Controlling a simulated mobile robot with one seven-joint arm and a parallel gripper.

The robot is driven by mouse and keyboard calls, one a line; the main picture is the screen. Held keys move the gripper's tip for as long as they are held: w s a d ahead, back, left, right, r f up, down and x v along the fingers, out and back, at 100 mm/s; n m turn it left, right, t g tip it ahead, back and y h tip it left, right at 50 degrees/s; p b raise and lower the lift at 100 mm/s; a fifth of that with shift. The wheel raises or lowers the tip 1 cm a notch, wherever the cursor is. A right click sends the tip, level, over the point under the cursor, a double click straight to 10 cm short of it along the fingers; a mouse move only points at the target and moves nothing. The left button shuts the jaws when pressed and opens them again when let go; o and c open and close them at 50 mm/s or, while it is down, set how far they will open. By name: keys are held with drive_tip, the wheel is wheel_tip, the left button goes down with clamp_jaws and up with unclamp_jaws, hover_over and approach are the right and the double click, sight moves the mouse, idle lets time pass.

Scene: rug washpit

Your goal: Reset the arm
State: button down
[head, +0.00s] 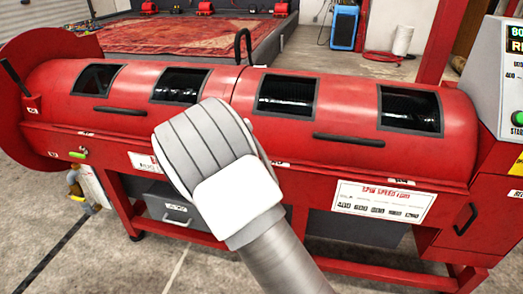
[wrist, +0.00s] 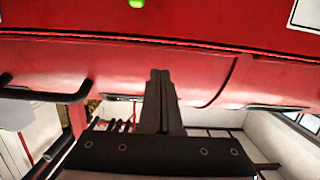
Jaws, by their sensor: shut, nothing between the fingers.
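My gripper (wrist: 160,74) shows in the wrist view with its two dark fingers together and nothing between them. It is in front of the red machine (wrist: 120,65), whose curved body fills the upper part of that view. I cannot tell how wide the gap to the machine is. In the head view my grey and white arm reaches up over the middle of the long red spin machine (head: 340,155). The arm hides the gripper there.
The machine has dark windows, black handles (head: 349,140) and a label plate (head: 383,203). A control panel (head: 508,90) stands at the right. A rug (head: 180,35) lies behind. A blue unit (head: 344,27) and a white roll (head: 403,40) stand at the back right.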

drive_tip(key=s+d+r+g+y, duration=0.3)
drive_tip(key=s+r, duration=0.3)
drive_tip(key=r, duration=0.1)
drive_tip(key=s+d+r+g+y, duration=0.3)
drive_tip(key=s+r, duration=0.2)
drive_tip(key=r, duration=0.2)
drive_tip(key=s+d+r+n+g+h, duration=0.15)
drive_tip(key=s+d, duration=0.45)
drive_tip(key=s, duration=0.6)
drive_tip(key=s+d+r+n+g+h, duration=0.1)
drive_tip(key=s+d+r+g, duration=0.3)
drive_tip(key=s, duration=0.8)
wheel_tip(320, 180, up, 20)
drive_tip(key=d+t+p, duration=0.1)
drive_tip(key=t+p, duration=0.1)
drive_tip(key=p, duration=1.8)
drive_tip(key=shift+s+f, duration=0.25)
